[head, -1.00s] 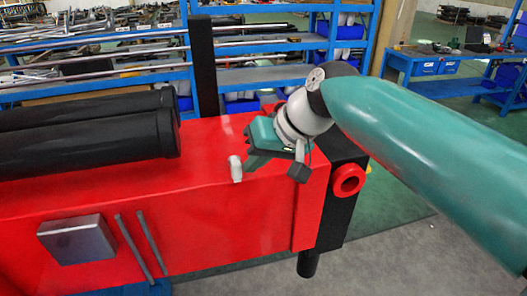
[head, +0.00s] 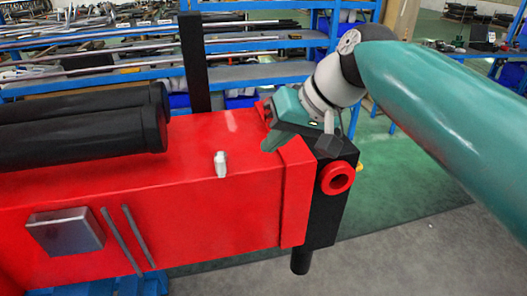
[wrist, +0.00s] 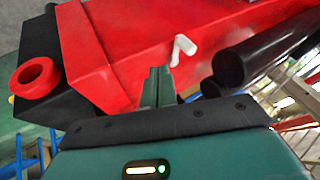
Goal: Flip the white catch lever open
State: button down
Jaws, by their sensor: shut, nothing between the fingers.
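The white catch lever (head: 221,164) stands on the red top of the crane stand near its front edge in the head view. It also shows in the wrist view (wrist: 183,48), where it looks bent, with one arm angled down. My gripper (head: 268,145) is at the right end of the red beam, to the right of the lever and apart from it. In the wrist view its fingertips (wrist: 157,72) are together, pointing toward the red surface, with nothing between them. Whether the fingers touch the red surface cannot be told.
The red beam (head: 190,225) ends at a black post with a red ring (head: 337,178). Black cylinders (head: 80,135) lie on the beam's left part, and a black upright (head: 194,65) rises behind. Blue shelves (head: 255,45) stand at the back. The red top around the lever is clear.

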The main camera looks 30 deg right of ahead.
jog(key=shift+v, duration=2.15)
